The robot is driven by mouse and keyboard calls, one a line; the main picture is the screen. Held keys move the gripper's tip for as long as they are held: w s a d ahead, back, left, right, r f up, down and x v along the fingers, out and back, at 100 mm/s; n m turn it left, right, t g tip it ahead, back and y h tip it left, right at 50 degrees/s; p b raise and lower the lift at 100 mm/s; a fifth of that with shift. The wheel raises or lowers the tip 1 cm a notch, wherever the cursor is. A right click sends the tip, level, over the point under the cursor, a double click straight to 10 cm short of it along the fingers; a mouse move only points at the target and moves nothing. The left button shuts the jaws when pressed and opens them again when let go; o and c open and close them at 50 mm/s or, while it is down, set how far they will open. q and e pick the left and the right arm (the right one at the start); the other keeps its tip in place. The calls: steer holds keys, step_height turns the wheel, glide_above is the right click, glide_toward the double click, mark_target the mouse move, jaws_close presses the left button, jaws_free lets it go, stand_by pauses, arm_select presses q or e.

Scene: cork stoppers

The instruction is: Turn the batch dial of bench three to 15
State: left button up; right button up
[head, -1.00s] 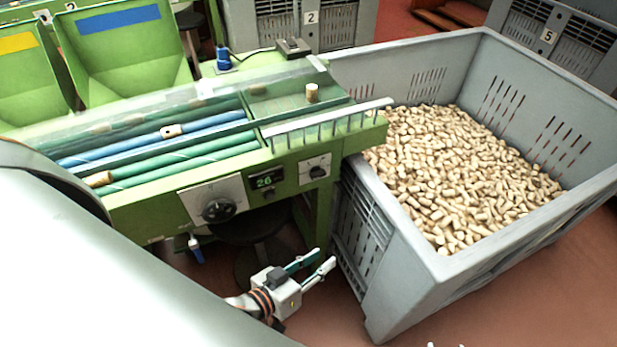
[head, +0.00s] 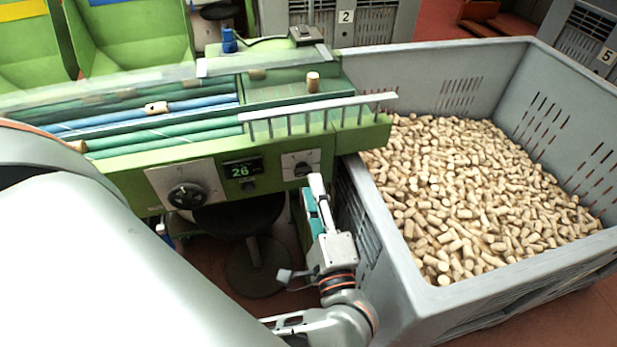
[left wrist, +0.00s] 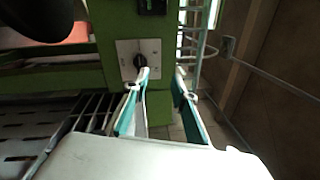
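The green bench carries a front panel with a large black dial (head: 187,195) on a white plate, a small display (head: 240,171) reading 26 with a small dark knob below it, and a smaller dial (head: 302,168) on a white plate at the right. No readable label shows which is the batch dial. My left gripper (head: 313,186) is open and empty, just below and in front of the smaller dial. In the left wrist view, a black knob (left wrist: 139,61) on a white plate shows just beyond the left fingertip of my gripper (left wrist: 162,74). My right gripper is out of view.
A grey crate (head: 400,264) full of corks stands close to the right of my left gripper. A white rail (head: 320,107) overhangs the bench front above the panel. A dark stool (head: 240,219) stands below the bench.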

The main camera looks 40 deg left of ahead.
mark_target(304, 175)
arm_select(q)
steer(key=w+a+f+n, duration=0.1)
steer(key=w+a+n+g, duration=0.1)
steer(key=a, duration=0.1)
steer(key=w+a+f+n, duration=0.1)
steer(key=w, duration=0.1)
steer(key=shift+a+f+h, duration=0.3)
steer(key=shift+a+f, duration=0.05)
steer(key=shift+w+a+f, duration=0.1)
steer(key=shift+w+a, duration=0.35)
steer(key=shift+a, duration=0.1)
jaws_close()
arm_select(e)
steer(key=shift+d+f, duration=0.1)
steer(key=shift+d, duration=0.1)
